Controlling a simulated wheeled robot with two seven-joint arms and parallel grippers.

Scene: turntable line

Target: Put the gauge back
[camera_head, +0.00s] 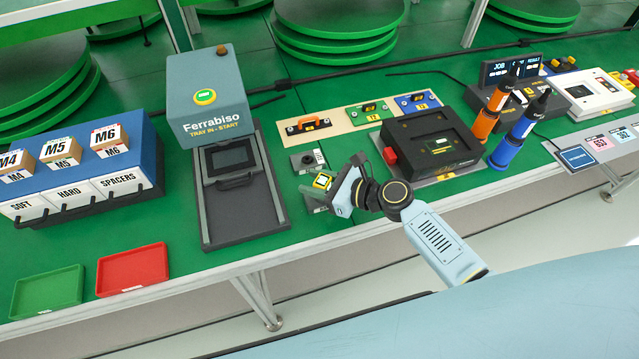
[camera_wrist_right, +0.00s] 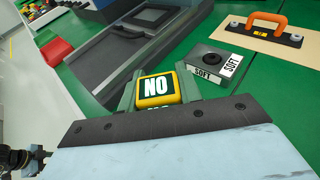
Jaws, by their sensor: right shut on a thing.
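A small yellow block with a dark green face reading "NO", which looks like the gauge (camera_wrist_right: 156,89), sits between the fingers of my right gripper (camera_wrist_right: 158,96) in the right wrist view. The gripper is shut on it. My left gripper is not in view.
A grey block labelled "SOFT" (camera_wrist_right: 213,63) with a dark round top stands just beyond the gripper. The Ferrabiso tray station (camera_head: 246,205) is to the left. A board with an orange-handled tool (camera_head: 307,125) lies behind. A black device (camera_head: 432,143) stands to the right.

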